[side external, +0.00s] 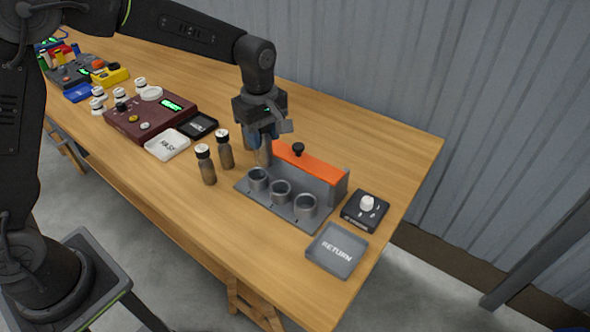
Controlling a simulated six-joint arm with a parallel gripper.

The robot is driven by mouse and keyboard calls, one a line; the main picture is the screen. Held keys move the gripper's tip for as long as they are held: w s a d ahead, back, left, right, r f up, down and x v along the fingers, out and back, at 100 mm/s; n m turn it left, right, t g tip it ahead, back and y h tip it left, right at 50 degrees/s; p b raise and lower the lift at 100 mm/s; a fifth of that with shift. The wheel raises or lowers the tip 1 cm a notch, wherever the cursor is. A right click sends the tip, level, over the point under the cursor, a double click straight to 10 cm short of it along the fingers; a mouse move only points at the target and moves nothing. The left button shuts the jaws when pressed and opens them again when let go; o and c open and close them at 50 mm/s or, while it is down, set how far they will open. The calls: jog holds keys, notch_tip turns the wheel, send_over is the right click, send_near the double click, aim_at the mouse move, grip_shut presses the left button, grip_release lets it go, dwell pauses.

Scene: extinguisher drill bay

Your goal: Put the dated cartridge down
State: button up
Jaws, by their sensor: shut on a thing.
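My gripper (264,142) is above the left end of a grey fixture (290,216), pointing down. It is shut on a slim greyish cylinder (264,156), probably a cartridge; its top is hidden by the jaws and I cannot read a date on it. Whether its lower end touches anything is unclear. Two brown cartridges (206,168) (225,152) with black-and-white tops stand upright on the table left of the fixture. Another brownish shape (248,141) is partly hidden behind my gripper.
The fixture has three round cups (281,191) and an orange-topped block (311,166) with a black knob. A RETURN tray (337,249) and a dark dial box (365,211) lie right. A maroon console (150,116) and white tray (167,144) stand left.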

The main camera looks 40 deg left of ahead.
jog(key=s+d+m, duration=0.2)
jog(key=d+m, duration=0.2)
jog(key=d, duration=0.7)
jog(key=shift+s+d+f, duration=0.2)
jog(key=shift+d+f, duration=1.65)
jog(key=shift+f, duration=0.05)
jog(key=shift+s+d+f, duration=0.15)
jog(key=shift+d+f, duration=1.65)
jog(key=shift+f, duration=0.15)
jog(key=shift+s+d+f, duration=0.2)
jog(key=shift+d+f, duration=1.65)
jog(key=shift+f, duration=0.05)
jog(key=shift+f, duration=0.15)
jog(key=o, duration=1.1)
notch_tip(320, 180, up, 12)
jog(key=shift+r, duration=0.15)
jog(key=shift+a+r, duration=0.1)
